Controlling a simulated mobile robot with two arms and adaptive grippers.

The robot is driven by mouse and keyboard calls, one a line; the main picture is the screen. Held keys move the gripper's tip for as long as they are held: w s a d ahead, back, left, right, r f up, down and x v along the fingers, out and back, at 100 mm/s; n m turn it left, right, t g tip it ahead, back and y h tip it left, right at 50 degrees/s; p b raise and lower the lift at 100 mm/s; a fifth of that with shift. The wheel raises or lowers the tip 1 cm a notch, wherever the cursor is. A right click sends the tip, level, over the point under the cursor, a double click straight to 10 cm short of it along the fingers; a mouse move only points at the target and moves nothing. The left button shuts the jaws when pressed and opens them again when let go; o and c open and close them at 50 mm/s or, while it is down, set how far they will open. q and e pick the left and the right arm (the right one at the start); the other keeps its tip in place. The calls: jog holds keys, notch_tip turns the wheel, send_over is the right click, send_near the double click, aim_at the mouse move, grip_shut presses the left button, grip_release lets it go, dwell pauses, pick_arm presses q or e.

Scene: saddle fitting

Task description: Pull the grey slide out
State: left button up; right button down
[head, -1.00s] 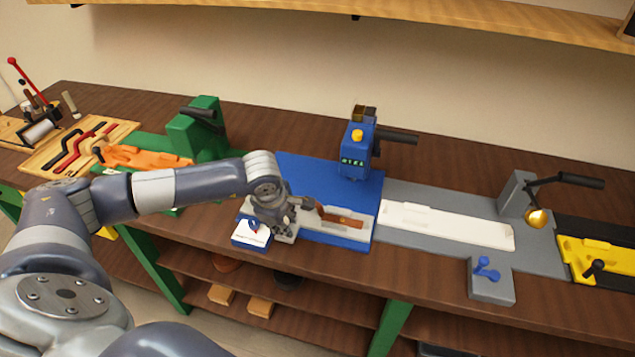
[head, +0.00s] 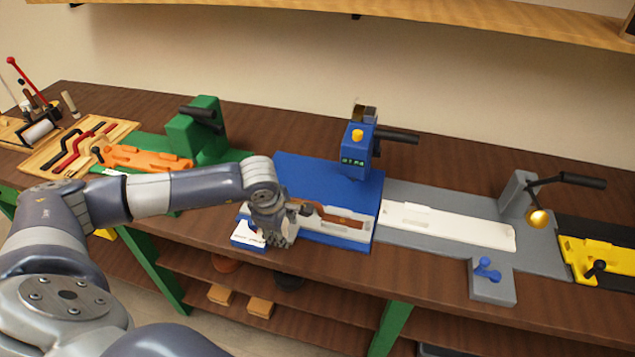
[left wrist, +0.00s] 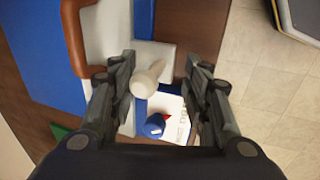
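The light grey slide (head: 338,231) lies along the front of the blue station (head: 325,175), with a reddish-brown curved piece (head: 340,219) on it. In the left wrist view the slide (left wrist: 117,25) runs from the top towards the gripper, and a pale knob (left wrist: 148,78) stands at its end. My left gripper (head: 279,243) points down at the slide's left end. Its fingers (left wrist: 158,68) are apart in the left wrist view, with the knob between them, nearer the left finger. Whether they touch it I cannot tell. My right gripper is not in view.
A green station (head: 195,135) with an orange part is at left. A grey station (head: 425,245) with a white strip and a yellow station (head: 600,257) are at right. The table's front edge is near.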

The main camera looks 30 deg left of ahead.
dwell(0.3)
pick_arm(q)
jog(key=shift+r+p, duration=0.5)
jog(key=shift+r, duration=0.4)
jog(key=p+v, duration=0.1)
jog(key=v, duration=0.3)
jog(key=shift+s+r+p, duration=0.15)
jog(key=shift+r+p, duration=0.1)
jog(key=shift+p, duration=0.05)
